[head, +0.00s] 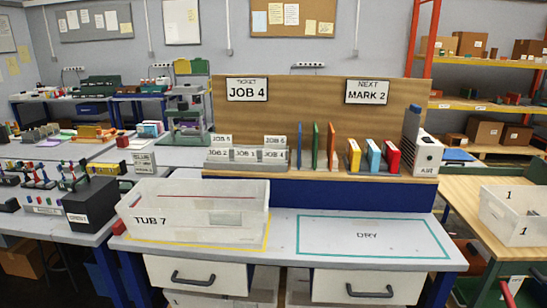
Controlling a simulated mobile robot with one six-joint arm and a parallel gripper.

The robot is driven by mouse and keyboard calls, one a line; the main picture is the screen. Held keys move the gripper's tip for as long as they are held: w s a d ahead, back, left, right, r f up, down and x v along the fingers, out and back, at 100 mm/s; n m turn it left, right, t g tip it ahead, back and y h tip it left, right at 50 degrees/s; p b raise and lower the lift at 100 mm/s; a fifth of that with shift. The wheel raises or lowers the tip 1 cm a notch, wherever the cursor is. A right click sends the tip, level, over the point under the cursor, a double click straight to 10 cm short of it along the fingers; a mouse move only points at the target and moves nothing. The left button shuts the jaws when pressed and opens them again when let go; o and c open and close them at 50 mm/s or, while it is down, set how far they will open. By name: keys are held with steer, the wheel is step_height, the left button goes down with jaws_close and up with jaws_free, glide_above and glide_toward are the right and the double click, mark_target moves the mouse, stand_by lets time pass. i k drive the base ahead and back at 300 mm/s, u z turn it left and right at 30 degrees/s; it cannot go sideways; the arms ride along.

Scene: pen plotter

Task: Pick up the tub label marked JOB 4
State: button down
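Small white tub labels with black print stand in a grey rack (232,166) on the raised shelf, left of centre. The label that reads as JOB 4 (275,155) is at the right end of the front row. Beside it in that row are a label that seems to read JOB 1 (245,154) and JOB 2 (218,153). Behind stand JOB 5 (221,138) and JOB 6 (275,139). The print is small. A ticket card on the back board also reads JOB 4 (247,89). My gripper is not in view.
A clear tub marked TUB 7 (196,222) stands on the desk before the rack. The DRY outline (372,237) on the right is empty. Upright coloured panels (315,146) and bound blocks (374,157) stand right of the rack. The wooden board (320,100) rises behind.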

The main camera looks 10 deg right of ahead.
mark_target(268, 156)
steer(key=z, duration=4)
steer(key=i, duration=0.1)
steer(key=u, duration=2.7)
steer(key=i, duration=0.65)
steer(key=u, duration=3.9)
steer(key=i, duration=0.1)
steer(key=z, duration=2.35)
